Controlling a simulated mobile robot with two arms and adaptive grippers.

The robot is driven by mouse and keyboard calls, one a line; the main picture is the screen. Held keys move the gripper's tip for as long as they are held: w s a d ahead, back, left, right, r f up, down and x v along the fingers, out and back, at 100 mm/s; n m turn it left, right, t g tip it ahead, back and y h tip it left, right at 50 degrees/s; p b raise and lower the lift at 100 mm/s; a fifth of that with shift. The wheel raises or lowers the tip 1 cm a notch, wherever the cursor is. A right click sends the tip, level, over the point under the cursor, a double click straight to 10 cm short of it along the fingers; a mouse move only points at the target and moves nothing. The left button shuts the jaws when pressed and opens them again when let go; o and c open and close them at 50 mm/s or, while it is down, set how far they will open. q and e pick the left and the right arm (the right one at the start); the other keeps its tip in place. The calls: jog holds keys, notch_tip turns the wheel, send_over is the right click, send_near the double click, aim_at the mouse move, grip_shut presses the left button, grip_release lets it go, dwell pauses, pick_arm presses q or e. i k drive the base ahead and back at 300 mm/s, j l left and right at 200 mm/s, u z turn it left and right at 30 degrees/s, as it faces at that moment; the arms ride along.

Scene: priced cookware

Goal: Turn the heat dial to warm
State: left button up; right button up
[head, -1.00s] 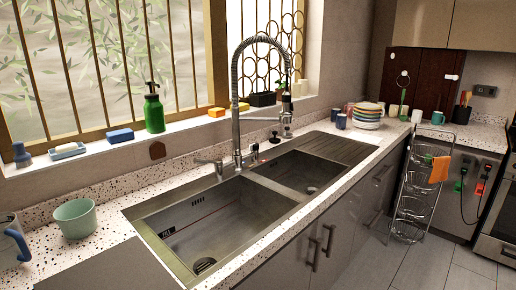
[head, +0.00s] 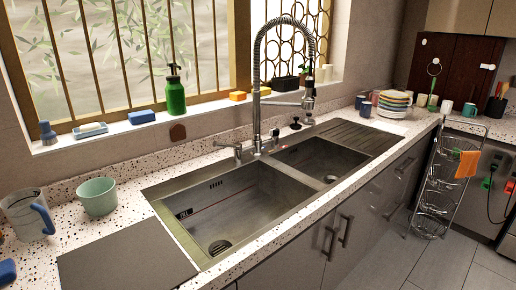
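No heat dial can be made out in the head view. Part of a dark-fronted appliance, possibly an oven, shows at the right edge (head: 508,240), cut off by the frame. Neither of my grippers is in view.
A double sink (head: 240,205) with a tall spring faucet (head: 257,90) fills the speckled counter. A teal bowl (head: 97,197), a jug (head: 27,215) and a dark board (head: 125,258) lie left. A wire rack (head: 437,185) stands on the floor at right. Floor in front of it is clear.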

aim_at(274, 131)
jog(key=i+l+u, duration=0.4)
jog(key=i+l, duration=0.2)
jog(key=l, duration=0.3)
